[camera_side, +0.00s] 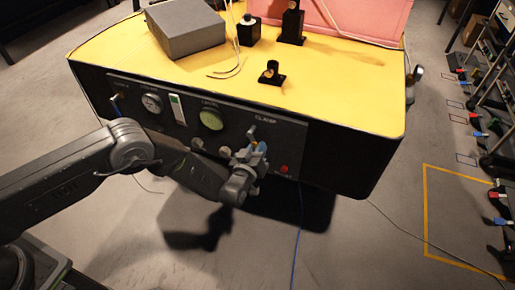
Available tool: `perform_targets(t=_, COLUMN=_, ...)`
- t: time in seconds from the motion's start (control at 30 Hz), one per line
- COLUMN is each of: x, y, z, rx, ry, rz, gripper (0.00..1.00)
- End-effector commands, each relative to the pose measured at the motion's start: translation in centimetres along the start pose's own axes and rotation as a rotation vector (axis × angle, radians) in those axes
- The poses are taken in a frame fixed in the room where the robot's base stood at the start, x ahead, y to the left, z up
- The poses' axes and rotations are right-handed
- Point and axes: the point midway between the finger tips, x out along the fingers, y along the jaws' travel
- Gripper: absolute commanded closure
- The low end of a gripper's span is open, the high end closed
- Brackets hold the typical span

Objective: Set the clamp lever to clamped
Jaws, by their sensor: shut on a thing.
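The clamp lever (251,132) shows as a small pale tip on the black front panel (291,133) of the yellow-topped box, just left of and below the "CLAMP" label. My gripper (254,148) is at the panel over the lever and is shut on it. The gripper hides most of the lever, so its exact angle cannot be told.
A grey box (186,30) and black fixtures (271,73) stand on the yellow top. A blue cable (297,240) hangs below.

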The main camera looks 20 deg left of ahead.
Motion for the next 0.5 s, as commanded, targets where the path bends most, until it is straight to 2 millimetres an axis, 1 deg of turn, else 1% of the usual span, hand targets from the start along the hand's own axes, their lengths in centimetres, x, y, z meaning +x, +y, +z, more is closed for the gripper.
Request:
perform_targets(t=0.37, x=-0.01, y=-0.1, z=-0.01, rx=0.013, ry=0.0, rz=0.0, gripper=1.0)
perform_targets(t=0.5, x=0.01, y=-0.8, z=-0.06, rx=0.122, ry=0.0, rz=-0.002, gripper=1.0)
